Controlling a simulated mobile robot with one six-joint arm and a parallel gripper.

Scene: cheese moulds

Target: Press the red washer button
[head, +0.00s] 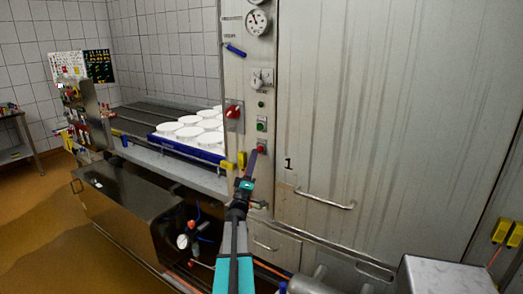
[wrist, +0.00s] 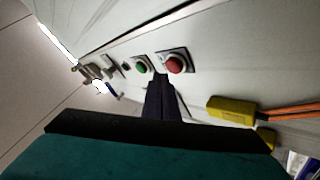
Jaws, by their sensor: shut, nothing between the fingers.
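The red washer button (head: 261,149) is a round red button on a square plate, lowest in a column on the steel washer's narrow front panel. In the wrist view the red button (wrist: 174,64) is just above and right of my fingertips, with the green button (wrist: 140,67) to its left. The green button (head: 261,124) sits above the red one in the head view. My gripper (head: 253,153) is shut and empty, its dark fingers pointing at the panel just left of the red button. In the wrist view my gripper's fingers (wrist: 160,82) end close to it; I cannot tell whether they touch.
A red rotary switch (head: 233,112) and a gauge (head: 257,20) sit higher on the panel. A yellow fitting (wrist: 231,109) is right of my fingers in the wrist view. White moulds (head: 190,131) stand on the conveyor at left. A door handle (head: 325,201) protrudes at right.

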